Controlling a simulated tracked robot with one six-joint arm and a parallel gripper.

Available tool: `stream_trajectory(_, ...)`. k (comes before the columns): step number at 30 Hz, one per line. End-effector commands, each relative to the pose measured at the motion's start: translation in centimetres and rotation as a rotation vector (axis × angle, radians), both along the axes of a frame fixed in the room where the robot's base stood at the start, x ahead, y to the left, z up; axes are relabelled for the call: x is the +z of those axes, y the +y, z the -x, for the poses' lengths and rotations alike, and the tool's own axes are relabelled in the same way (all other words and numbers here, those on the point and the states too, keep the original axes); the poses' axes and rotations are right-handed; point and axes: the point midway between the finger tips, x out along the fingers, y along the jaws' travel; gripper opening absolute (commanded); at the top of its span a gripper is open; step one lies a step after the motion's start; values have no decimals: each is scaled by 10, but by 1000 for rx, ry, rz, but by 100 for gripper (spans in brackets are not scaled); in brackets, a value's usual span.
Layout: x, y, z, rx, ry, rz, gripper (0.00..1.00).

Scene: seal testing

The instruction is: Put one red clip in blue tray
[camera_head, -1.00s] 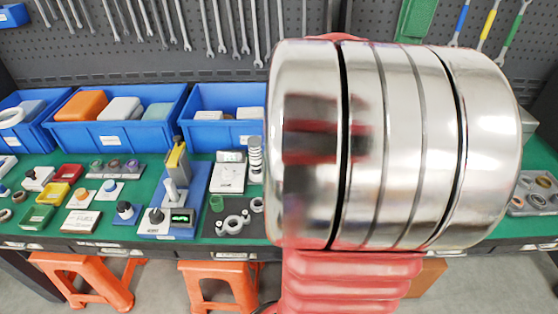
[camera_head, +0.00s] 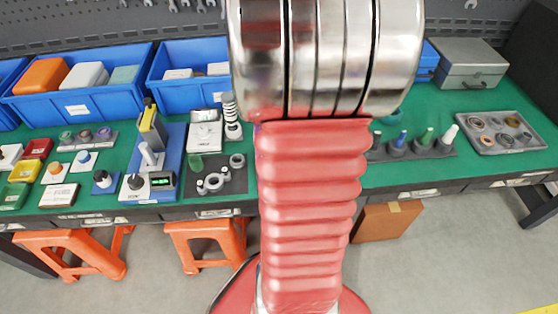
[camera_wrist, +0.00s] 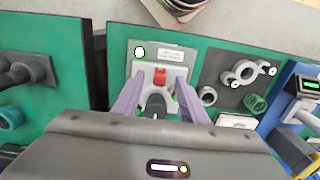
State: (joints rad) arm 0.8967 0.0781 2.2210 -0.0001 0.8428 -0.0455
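A small red clip (camera_wrist: 160,76) shows in the wrist view, on a pale grey and white fixture (camera_wrist: 151,69) on the green bench top. The two purple fingers of my gripper (camera_wrist: 160,78) stand apart, one on each side of the fixture, with the red clip between them in the picture. I cannot tell whether they touch anything. Blue trays stand along the back of the bench in the head view: one (camera_head: 88,104) holds orange and white items, another (camera_head: 181,94) holds white items. My gripper is hidden in the head view, where my arm blocks the middle.
Small red (camera_head: 37,149), yellow (camera_head: 25,170) and green (camera_head: 13,195) trays sit at the left. A blue test stand (camera_head: 172,160) is left of my arm. A grey parts tray (camera_head: 499,146) and a metal box (camera_head: 472,66) are at the right. Orange stools (camera_head: 205,243) stand below.

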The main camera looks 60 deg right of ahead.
Motion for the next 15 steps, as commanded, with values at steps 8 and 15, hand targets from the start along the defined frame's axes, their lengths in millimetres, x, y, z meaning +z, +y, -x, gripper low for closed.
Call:
stream_trajectory(8,-36,0,0,0,1,-2,39)
stream_trajectory(15,-47,0,0,0,-1,1,39)
